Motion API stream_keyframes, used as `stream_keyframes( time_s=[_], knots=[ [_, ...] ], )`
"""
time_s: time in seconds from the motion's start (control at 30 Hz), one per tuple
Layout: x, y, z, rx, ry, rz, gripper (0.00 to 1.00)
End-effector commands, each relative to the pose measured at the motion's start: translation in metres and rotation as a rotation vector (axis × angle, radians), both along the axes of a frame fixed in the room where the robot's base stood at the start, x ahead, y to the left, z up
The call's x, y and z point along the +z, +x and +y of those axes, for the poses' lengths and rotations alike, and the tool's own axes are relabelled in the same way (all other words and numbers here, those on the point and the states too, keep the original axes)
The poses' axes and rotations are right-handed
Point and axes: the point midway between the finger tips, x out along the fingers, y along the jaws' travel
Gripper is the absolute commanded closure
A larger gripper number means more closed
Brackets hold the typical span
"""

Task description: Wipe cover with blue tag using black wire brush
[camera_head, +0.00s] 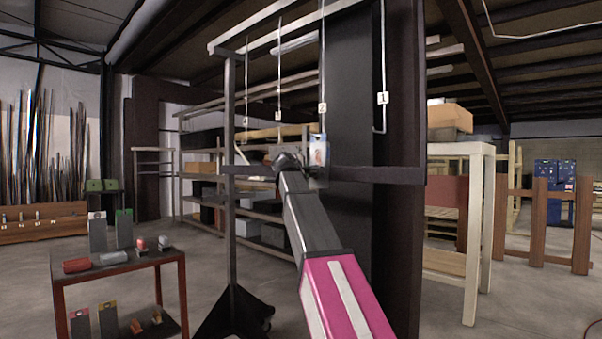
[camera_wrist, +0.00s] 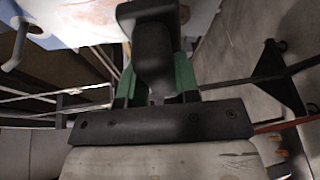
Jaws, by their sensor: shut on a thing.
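My gripper (camera_wrist: 154,88) has green fingers shut on a black block-like thing, which looks like the black wire brush (camera_wrist: 153,50). Its bristle side is hidden. Past it in the wrist view is a pale surface with rusty brown stains and a blue area, likely the cover (camera_wrist: 85,22). The brush overlaps this surface in the picture; I cannot tell whether they touch. In the head view my gripper (camera_head: 287,160) is beside the small pale and blue cover (camera_head: 318,151), which hangs below a hook rod. I cannot make out a separate blue tag.
A dark hanging rack (camera_head: 231,200) with several numbered hook rods stands around the cover, with a crossbar (camera_head: 370,175) at its height. A dark pillar (camera_head: 347,110) stands behind. A red cart (camera_head: 120,262) with several small items is at left. Floor between is clear.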

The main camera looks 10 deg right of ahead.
Motion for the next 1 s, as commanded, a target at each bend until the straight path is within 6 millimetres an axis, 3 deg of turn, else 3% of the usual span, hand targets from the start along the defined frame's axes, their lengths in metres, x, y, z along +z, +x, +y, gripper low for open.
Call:
stream_keyframes(
  time_s=[0.57,1.0],
  knots=[
    [0.001,-0.029,-0.022,-0.001,0.000,-0.001,1.00],
    [0.019,-0.025,-0.027,-0.001,-0.001,-0.001,1.00]
  ],
)
